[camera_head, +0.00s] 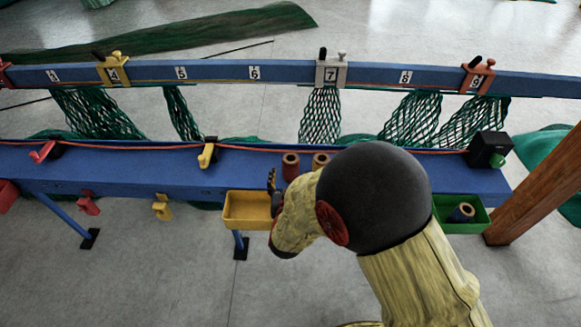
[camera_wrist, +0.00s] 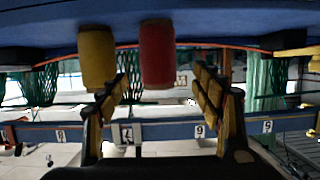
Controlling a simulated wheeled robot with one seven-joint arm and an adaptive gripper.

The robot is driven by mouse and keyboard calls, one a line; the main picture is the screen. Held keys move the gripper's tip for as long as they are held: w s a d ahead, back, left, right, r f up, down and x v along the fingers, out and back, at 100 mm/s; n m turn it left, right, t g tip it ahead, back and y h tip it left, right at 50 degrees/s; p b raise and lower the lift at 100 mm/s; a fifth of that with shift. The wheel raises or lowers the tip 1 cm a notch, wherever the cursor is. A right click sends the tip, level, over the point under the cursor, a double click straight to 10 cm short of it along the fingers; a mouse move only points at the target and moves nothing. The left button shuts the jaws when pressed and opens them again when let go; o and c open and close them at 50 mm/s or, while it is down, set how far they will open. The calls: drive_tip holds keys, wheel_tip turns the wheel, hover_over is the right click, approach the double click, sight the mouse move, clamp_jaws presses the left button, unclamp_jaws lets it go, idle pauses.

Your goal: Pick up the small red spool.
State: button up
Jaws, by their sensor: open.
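The small red spool (camera_head: 290,167) stands on the blue bench (camera_head: 120,172), just right of my gripper (camera_head: 274,183) in the head view. The wrist view appears upside down; there the red spool (camera_wrist: 157,53) shows between and beyond the open fingers of my gripper (camera_wrist: 163,82). The fingers do not touch it as far as I can see. A tan-yellow spool (camera_wrist: 97,57) is beside the red one; in the head view this tan spool (camera_head: 320,161) is partly hidden by my arm.
A yellow tray (camera_head: 233,222) hangs at the bench's front edge below my gripper. A green tray (camera_head: 443,226) holding a dark spool (camera_head: 461,212) is at the right. A numbered blue rail (camera_head: 215,73) with green nets runs behind. A wooden post (camera_head: 535,187) stands at the far right.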

drive_tip(key=shift+w+d+f, duration=0.1)
drive_tip(key=shift+w+f, duration=0.25)
drive_tip(key=shift+w, duration=0.05)
drive_tip(key=b+x, duration=0.2)
drive_tip(key=x, duration=0.5)
drive_tip(key=shift+s+d, duration=0.1)
drive_tip(key=shift+c, duration=1.2)
drive_tip(key=c, duration=1.1)
drive_tip(key=shift+r, duration=0.1)
